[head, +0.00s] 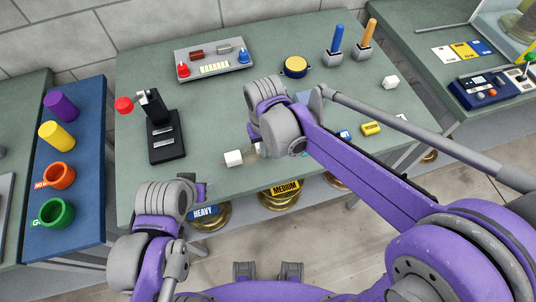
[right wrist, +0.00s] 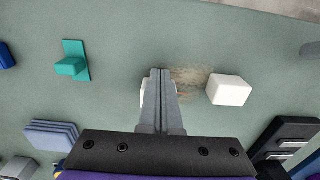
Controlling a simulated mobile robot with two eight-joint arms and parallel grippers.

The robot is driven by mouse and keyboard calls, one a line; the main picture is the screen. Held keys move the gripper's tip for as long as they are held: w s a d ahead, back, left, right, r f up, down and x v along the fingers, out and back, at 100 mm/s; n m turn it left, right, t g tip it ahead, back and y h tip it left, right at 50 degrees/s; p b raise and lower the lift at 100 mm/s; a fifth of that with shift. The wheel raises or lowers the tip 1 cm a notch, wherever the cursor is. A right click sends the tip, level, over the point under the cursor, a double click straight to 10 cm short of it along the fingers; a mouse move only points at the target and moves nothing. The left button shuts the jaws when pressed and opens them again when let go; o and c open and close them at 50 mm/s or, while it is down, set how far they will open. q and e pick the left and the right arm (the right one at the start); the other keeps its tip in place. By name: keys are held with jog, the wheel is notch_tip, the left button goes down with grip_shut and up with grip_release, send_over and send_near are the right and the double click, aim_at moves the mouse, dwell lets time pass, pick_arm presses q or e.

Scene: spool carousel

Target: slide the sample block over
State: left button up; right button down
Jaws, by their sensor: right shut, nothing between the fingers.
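A white block (head: 233,158) sits on the green-grey table near its front edge, left of my right gripper; it also shows in the right wrist view (right wrist: 230,90). A worn brownish patch (right wrist: 188,86) lies beside it on the tabletop. My right gripper (right wrist: 160,72) is shut and empty, its fingertips above the table at the patch's other side. A second white shape (right wrist: 143,93) is mostly hidden behind these fingers. I cannot tell which is the sample block. In the head view my right wrist hides its fingertips. My left gripper (head: 202,190) is near the front edge; its fingers are unclear.
A black lever device (head: 167,140) stands left, a control panel (head: 213,61) at the back. A teal piece (right wrist: 72,62) lies beyond the fingers.

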pick_arm(q)
jog(key=shift+f, duration=0.2)
pick_arm(e)
jog(key=w+a, duration=0.1)
jog(key=w, duration=0.2)
jog(key=w+a, duration=0.1)
jog(key=w, duration=0.3)
jog(key=w+a, duration=0.1)
jog(key=w, duration=0.2)
jog(key=shift+w+a, duration=0.2)
pick_arm(q)
jog(key=shift+r, duration=0.35)
pick_arm(e)
notch_tip(320, 180, up, 11)
jog(key=shift+f, duration=0.15)
jog(key=shift+s+d, duration=0.1)
